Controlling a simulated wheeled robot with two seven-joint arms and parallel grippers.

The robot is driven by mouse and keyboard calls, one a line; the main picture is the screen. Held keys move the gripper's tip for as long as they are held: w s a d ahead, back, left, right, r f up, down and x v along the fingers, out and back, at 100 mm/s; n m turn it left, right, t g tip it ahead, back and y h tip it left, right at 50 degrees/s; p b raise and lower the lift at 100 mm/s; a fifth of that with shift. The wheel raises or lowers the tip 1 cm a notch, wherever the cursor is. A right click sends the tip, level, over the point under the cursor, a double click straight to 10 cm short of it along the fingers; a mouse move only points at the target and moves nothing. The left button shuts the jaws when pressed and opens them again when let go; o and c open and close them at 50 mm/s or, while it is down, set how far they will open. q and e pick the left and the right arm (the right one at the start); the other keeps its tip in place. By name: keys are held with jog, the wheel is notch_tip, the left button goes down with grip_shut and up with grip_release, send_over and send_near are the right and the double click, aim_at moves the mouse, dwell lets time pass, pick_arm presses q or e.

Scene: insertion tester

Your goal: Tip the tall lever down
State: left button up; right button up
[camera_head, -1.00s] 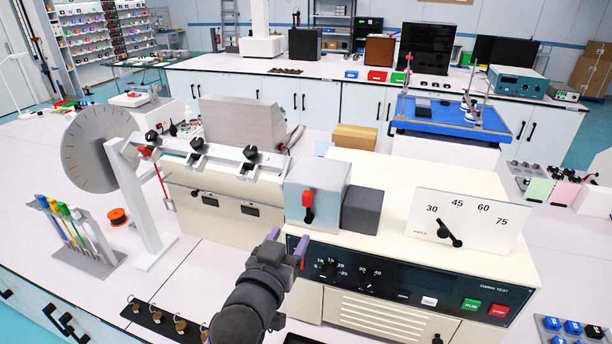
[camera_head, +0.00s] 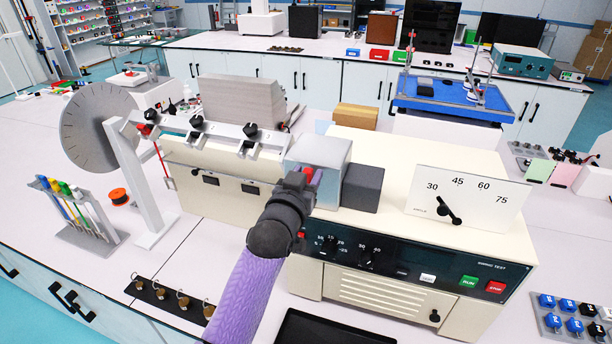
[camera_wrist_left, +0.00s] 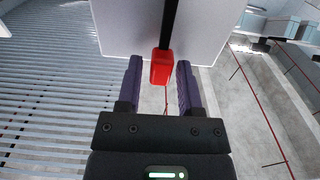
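The lever has a red knob (camera_wrist_left: 160,68) on a black shaft (camera_wrist_left: 170,22), in front of a pale metal box face. In the head view the grey metal box (camera_head: 325,153) sits on the cream tester, and a bit of the red knob (camera_head: 309,174) shows past my gripper. My left gripper (camera_head: 313,178) is at the lever. In the left wrist view its two purple fingers (camera_wrist_left: 159,80) stand apart on either side of the knob, with a gap on each side. The shaft is mostly hidden in the head view. My right gripper is not in view.
The cream tester (camera_head: 400,262) has an angle dial plate (camera_head: 468,201) and a dark block (camera_head: 362,188) beside the metal box. A large grey disc (camera_head: 98,140) on a white stand and a pen rack (camera_head: 80,215) stand at left. Small brass parts (camera_head: 160,293) lie in front.

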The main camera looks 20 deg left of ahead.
pick_arm(q)
grip_shut()
dwell(1.2)
